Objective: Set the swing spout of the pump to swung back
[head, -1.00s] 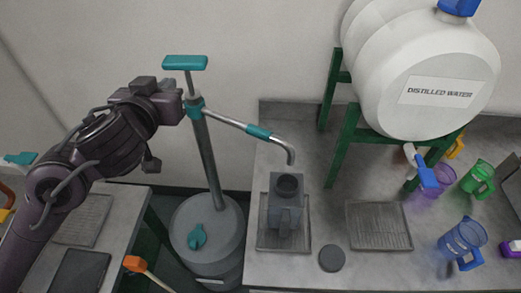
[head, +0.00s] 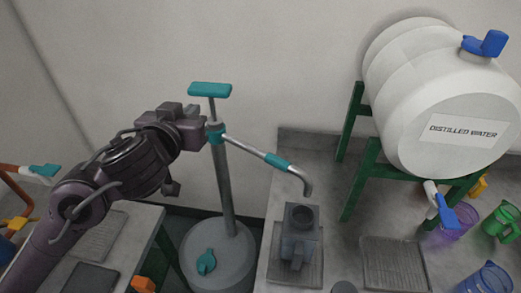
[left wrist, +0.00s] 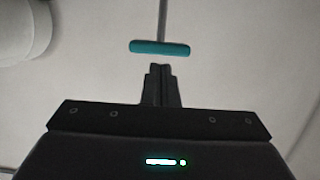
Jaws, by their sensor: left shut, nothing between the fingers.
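The pump (head: 224,190) stands upright on a grey drum between two counters, with a teal T-handle (head: 209,90) on top. Its swing spout (head: 250,150) runs right from the teal collar, has a teal sleeve (head: 277,162), and bends down above a grey box-shaped vessel (head: 301,237) on the right counter. My left gripper (head: 203,131) is beside the pump's upper column, left of the collar; whether it touches cannot be told. In the left wrist view its fingers (left wrist: 160,72) are shut and empty, with the T-handle (left wrist: 160,48) beyond them. My right gripper is not in view.
A white distilled-water tank (head: 440,100) sits on a green stand (head: 355,170) at the right. Purple, green and blue jugs (head: 487,280) stand near it. A drain tray (head: 395,265) lies on the right counter. The wall behind the pump is bare.

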